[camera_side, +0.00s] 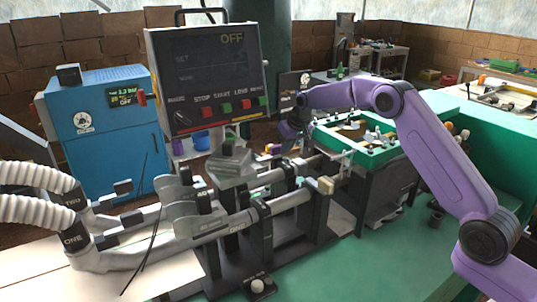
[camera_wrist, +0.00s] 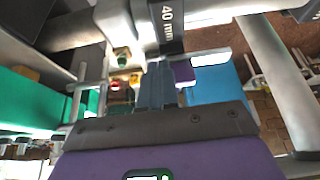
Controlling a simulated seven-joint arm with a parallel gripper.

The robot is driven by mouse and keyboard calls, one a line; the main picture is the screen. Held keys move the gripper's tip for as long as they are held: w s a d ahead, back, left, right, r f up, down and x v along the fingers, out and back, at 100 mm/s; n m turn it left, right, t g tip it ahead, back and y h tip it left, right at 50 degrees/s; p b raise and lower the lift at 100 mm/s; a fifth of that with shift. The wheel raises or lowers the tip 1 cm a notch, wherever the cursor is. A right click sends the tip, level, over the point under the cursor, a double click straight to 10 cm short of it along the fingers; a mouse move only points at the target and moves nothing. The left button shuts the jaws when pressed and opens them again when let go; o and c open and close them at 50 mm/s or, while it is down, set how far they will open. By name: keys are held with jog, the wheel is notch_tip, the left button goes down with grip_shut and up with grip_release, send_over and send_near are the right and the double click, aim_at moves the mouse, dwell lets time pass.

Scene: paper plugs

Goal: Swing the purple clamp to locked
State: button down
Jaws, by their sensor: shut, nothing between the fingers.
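My gripper (camera_wrist: 157,72) is shut with its dark fingers together and nothing held. In the side view my gripper (camera_side: 292,128) is at the far side of the pipe rig, behind the grey clamp block. A small purple piece (camera_wrist: 183,72), apparently part of the purple clamp, shows just right of the fingertips in the wrist view; I cannot tell if they touch. In the side view only a small purple patch (camera_side: 272,148) shows near the gripper. The clamp's position is unclear.
A control panel (camera_side: 208,75) reading OFF stands near the rig. Pipe ends marked ONE (camera_side: 75,240) and TWO (camera_side: 72,198) carry white hoses at left. A blue cabinet (camera_side: 100,125) stands behind. A green-rimmed tray (camera_side: 385,152) is close to my arm at right.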

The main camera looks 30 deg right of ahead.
jog(key=shift+w, duration=0.5)
dwell(0.3)
jog(key=shift+w+a, duration=0.2)
jog(key=shift+w, duration=0.1)
dwell(0.4)
jog(key=shift+d, duration=0.75)
jog(key=shift+s+r, duration=0.1)
jog(key=shift+r, duration=0.05)
jog(key=v, duration=0.6)
jog(key=shift+s+r, duration=0.2)
jog(key=shift+r, duration=0.1)
dwell(0.6)
